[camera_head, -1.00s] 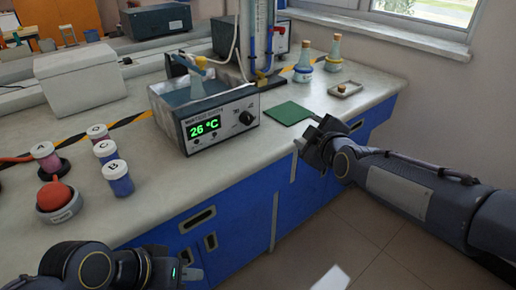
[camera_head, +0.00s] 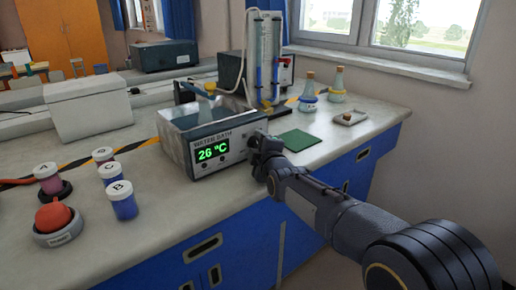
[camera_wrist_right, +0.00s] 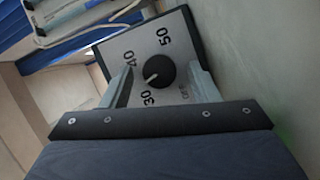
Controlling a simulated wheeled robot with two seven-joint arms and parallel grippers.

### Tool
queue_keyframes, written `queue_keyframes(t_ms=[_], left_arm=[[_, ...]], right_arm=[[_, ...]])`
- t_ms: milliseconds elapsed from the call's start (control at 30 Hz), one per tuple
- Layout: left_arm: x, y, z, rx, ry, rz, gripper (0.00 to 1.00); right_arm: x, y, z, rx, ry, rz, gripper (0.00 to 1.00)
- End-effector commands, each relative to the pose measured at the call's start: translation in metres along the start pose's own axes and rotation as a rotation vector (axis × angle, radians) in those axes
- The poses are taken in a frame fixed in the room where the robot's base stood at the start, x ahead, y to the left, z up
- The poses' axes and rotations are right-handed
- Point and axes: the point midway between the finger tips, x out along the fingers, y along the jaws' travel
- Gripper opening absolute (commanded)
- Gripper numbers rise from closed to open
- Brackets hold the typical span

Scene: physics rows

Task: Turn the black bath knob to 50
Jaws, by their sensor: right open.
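The water bath (camera_head: 180,135) stands on the bench and its green display (camera_head: 213,151) reads 26 °C. Its black knob (camera_wrist_right: 163,72) shows in the right wrist view on a grey dial plate marked 30, 40 and 50. The knob's white pointer lies between 30 and 40. My right gripper (camera_head: 259,153) is at the right part of the bath's front and hides the knob in the head view. In the right wrist view, its open fingers (camera_wrist_right: 161,76) stand on either side of the knob, with gaps visible. My left gripper is out of view.
Jars labelled A, B and D (camera_head: 121,199) and a red-topped device (camera_head: 56,222) stand at the left. A green mat (camera_head: 301,140), two flasks (camera_head: 308,92) and a small tray (camera_head: 349,118) lie to the right. A glass column apparatus (camera_head: 265,60) stands behind the bath.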

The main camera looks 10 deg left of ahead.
Motion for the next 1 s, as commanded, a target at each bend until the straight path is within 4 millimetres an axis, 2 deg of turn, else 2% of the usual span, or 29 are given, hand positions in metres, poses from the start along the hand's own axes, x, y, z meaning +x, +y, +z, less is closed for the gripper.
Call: queue_keyframes(t_ms=[167, 200, 533, 767, 1000], left_arm=[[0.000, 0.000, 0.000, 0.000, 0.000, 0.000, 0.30], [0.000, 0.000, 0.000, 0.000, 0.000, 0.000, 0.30], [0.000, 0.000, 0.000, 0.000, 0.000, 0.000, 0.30], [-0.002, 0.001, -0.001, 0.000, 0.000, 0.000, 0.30], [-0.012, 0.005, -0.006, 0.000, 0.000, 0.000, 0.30]], right_arm=[[0.000, 0.000, 0.000, 0.000, 0.000, 0.000, 0.55], [0.000, 0.000, 0.000, 0.000, 0.000, 0.000, 0.52], [0.000, 0.000, 0.000, 0.001, 0.000, 0.000, 0.11], [0.000, 0.001, 0.000, 0.020, 0.000, -0.009, 0.10], [0.000, 0.004, 0.000, 0.125, -0.001, -0.052, 0.10]])
